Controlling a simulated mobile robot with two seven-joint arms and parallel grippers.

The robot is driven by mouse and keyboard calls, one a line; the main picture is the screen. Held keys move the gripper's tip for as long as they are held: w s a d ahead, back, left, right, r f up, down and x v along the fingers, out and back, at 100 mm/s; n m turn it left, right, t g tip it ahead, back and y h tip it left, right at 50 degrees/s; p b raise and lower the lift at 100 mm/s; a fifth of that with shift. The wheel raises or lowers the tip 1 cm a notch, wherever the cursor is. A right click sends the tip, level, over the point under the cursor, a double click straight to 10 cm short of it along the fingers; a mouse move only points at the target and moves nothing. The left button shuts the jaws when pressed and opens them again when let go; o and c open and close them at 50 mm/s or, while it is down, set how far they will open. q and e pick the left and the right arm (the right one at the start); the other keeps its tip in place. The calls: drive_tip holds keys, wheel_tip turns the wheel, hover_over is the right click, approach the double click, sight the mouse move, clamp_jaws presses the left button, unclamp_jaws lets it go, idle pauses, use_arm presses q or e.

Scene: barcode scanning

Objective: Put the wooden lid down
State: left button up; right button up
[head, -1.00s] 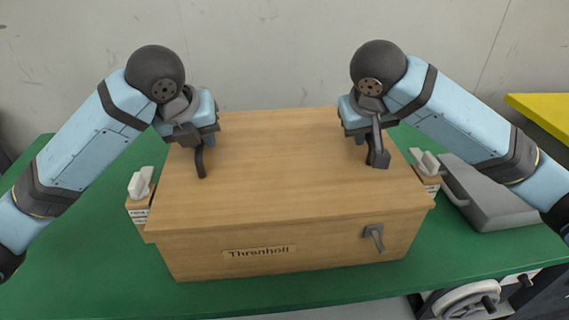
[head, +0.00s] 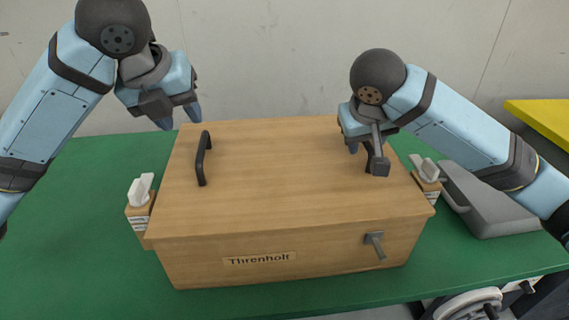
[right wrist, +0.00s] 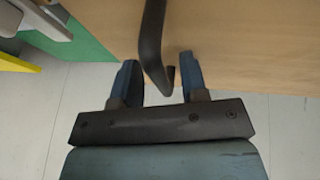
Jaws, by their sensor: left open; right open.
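The wooden lid (head: 275,175) lies flat on top of the wooden box (head: 215,270), which bears a "Threnholt" label. Its left black handle (head: 203,160) stands free. My left gripper (head: 180,118) is open and empty, above and behind that handle, near the lid's back left corner. My right gripper (head: 360,146) is open at the lid's right side. In the right wrist view, the right dark handle (right wrist: 152,40) reaches down between the open fingers of the right gripper (right wrist: 160,78). Much of this handle is hidden by the gripper in the head view.
A grey latch (head: 374,243) is on the box front. Small wooden blocks with white tops stand left (head: 140,203) and right (head: 428,178) of the box. A grey case (head: 490,205) lies at right on the green table (head: 90,235). The table's left side is clear.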

drive_tip(key=shift+s+r, duration=0.1)
drive_tip(key=shift+r, duration=0.15)
use_arm(q)
drive_tip(key=v, duration=0.2)
drive_tip(key=shift+s+r, duration=0.1)
drive_tip(key=shift+r, duration=0.15)
use_arm(e)
drive_tip(key=v, duration=1.1)
drive_tip(key=shift+s+r, duration=0.15)
drive_tip(key=shift+a, duration=0.1)
